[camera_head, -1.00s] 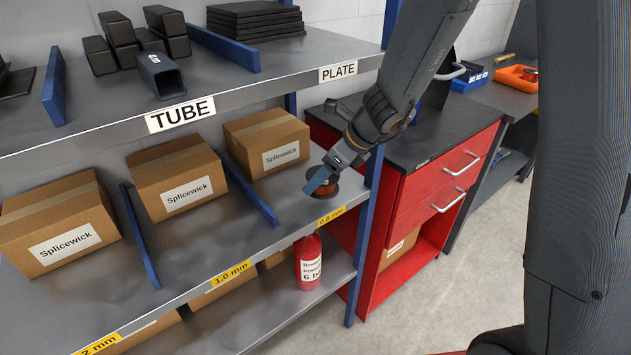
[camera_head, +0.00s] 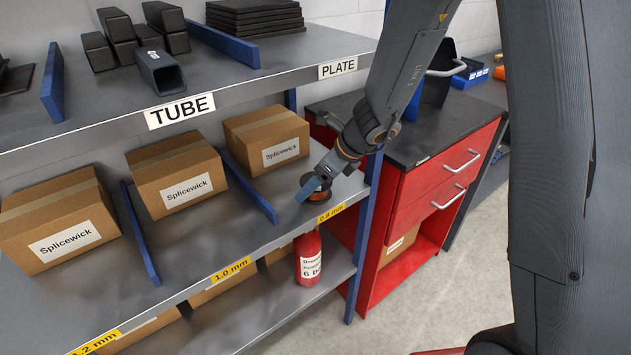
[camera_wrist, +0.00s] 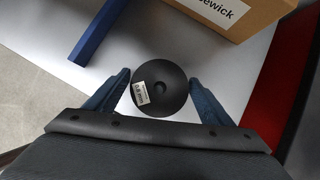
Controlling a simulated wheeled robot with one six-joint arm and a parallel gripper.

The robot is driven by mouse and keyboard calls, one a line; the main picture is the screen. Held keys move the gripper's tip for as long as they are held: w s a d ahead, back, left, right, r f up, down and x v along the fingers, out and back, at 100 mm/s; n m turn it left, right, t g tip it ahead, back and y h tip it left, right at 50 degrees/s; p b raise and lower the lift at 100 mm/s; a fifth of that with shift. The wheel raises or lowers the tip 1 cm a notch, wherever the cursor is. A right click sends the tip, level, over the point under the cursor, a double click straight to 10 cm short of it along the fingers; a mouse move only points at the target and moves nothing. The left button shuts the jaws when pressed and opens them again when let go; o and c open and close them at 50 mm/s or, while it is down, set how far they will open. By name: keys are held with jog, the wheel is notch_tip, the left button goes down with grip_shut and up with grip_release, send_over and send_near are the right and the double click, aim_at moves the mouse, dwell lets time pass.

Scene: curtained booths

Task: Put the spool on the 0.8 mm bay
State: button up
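The spool (camera_head: 318,196) has dark flanges and a copper-orange winding. It is at the right end of the middle shelf (camera_head: 222,238), in the bay behind the yellow "0.8 mm" label (camera_head: 331,214). In the wrist view the spool (camera_wrist: 160,92) shows its round dark face with a small white label, between the two blue fingers. I cannot tell whether the spool touches the shelf. The far finger is hidden in the head view.
A blue divider (camera_head: 250,188) and a Splicewick box (camera_head: 268,138) stand left of and behind the spool. A blue rack post (camera_head: 364,235) is close on the right, beside a red cabinet (camera_head: 425,200). The upper shelf (camera_head: 270,72) overhangs. A red extinguisher (camera_head: 308,258) stands below.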

jog(key=shift+o, duration=0.5)
jog(key=shift+r, duration=0.2)
jog(key=v, duration=0.7)
jog(key=shift+s+d+r+p, duration=0.1)
jog(key=shift+d+r+p, duration=0.05)
jog(key=shift+p, duration=0.25)
jog(key=s+d+n+g+h, duration=0.1)
jog(key=s+d+n+h, duration=0.1)
jog(key=s+d+n, duration=0.4)
jog(key=s+d+n+g+h, duration=0.1)
jog(key=s+d+n+h, duration=0.2)
jog(key=s+n, duration=0.9)
jog(key=d+n, duration=0.3)
jog(key=n, duration=0.4)
jog(key=shift+s+f+g, duration=0.15)
jog(key=shift+f+g, duration=0.1)
jog(key=shift+g, duration=0.15)
